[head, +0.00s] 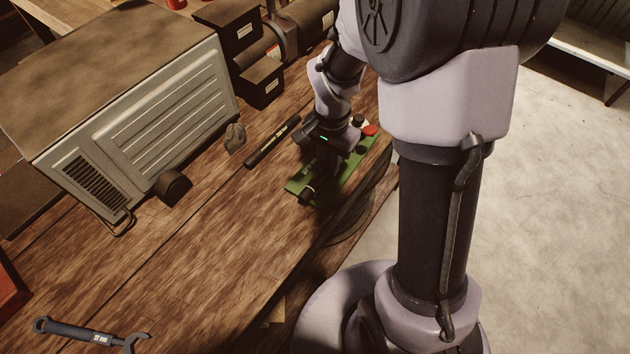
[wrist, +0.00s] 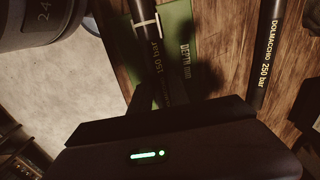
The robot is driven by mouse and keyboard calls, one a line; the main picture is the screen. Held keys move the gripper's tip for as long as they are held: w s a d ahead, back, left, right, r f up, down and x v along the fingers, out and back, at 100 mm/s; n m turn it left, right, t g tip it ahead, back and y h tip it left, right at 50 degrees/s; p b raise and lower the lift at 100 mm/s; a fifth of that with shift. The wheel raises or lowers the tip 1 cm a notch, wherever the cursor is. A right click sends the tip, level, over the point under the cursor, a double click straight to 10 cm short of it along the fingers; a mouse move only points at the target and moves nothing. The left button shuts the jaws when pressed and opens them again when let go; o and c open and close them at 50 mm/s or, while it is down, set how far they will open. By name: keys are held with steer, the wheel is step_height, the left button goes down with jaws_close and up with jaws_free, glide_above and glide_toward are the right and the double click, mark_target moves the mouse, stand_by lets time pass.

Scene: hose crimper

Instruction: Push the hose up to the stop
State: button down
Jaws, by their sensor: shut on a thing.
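My gripper (head: 322,172) reaches down over a green plate (head: 296,186) on the wooden bench and is shut on a black hose (head: 306,196). The near end of the hose shows just in front of my gripper. In the wrist view, the hose (wrist: 152,52) carries the print "150 bar" and a pale ring mark, and runs along the green plate (wrist: 178,28), printed "DEPTH mm". The gripper body, dark with a green light, fills the bottom of that view and covers the fingertips. The stop cannot be made out, so any gap to it cannot be told.
A second black hose (head: 272,142) lies on the bench left of the plate; it reads "DOLMACCHIO 250 bar" in the wrist view (wrist: 268,42). A red button (head: 370,130) is behind my gripper. A large grey machine (head: 160,120) stands left. A wrench (head: 85,333) lies in front.

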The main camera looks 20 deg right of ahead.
steer(key=shift+w+d, duration=0.3)
steer(key=shift+d, duration=0.1)
stand_by(0.4)
steer(key=shift+c, duration=1.8)
jaws_free()
step_height(320, 180, up, 9)
steer(key=p, duration=0.7)
steer(key=shift+r, duration=0.1)
